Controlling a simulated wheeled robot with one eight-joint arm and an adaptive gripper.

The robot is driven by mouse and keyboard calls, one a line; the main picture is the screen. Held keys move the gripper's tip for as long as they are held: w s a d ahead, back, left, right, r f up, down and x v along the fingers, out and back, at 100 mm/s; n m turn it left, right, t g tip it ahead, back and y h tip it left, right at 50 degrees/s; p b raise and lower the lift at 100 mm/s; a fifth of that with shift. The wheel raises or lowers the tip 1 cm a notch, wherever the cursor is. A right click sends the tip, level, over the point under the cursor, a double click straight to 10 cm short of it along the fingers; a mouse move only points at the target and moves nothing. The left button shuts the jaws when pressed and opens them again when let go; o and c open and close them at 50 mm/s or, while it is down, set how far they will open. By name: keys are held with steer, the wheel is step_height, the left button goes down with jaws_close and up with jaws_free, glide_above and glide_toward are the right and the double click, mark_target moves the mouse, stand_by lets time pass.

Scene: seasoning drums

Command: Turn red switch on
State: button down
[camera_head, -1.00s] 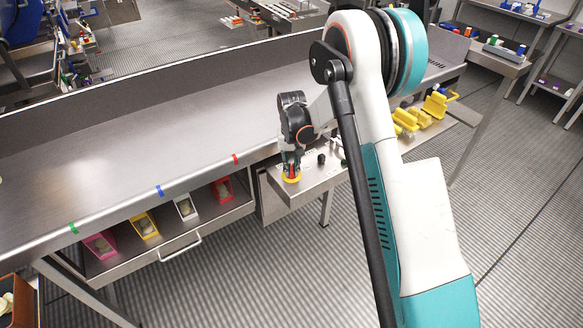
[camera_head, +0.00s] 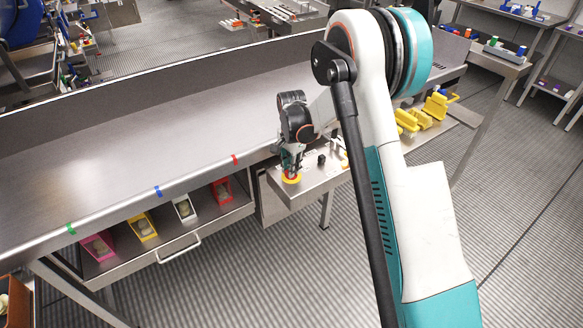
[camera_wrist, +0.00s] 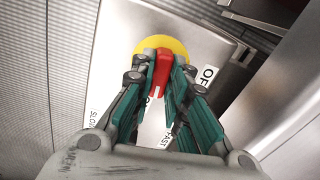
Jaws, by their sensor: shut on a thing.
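The red switch (camera_wrist: 161,70) has a red handle on a round yellow base plate (camera_wrist: 147,45), set on a metal control box. In the wrist view my gripper (camera_wrist: 161,80) has its two fingers closed on either side of the red handle. The handle shows a white line and points down the picture, between the fingers. In the head view my gripper (camera_head: 291,165) points down at the switch, whose yellow plate (camera_head: 291,179) shows below the fingertips. The fingers partly hide the switch.
The control box (camera_head: 318,176) also carries small black knobs (camera_head: 321,159) and sits at the long steel table's (camera_head: 120,140) front edge. Coloured bins (camera_head: 143,227) stand on a shelf below. Yellow objects (camera_head: 412,121) lie to the right of my arm.

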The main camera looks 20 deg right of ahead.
steer(key=shift+m, duration=0.9)
steer(key=c, duration=1.6)
jaws_free()
steer(key=shift+o, duration=0.2)
step_height(320, 180, up, 12)
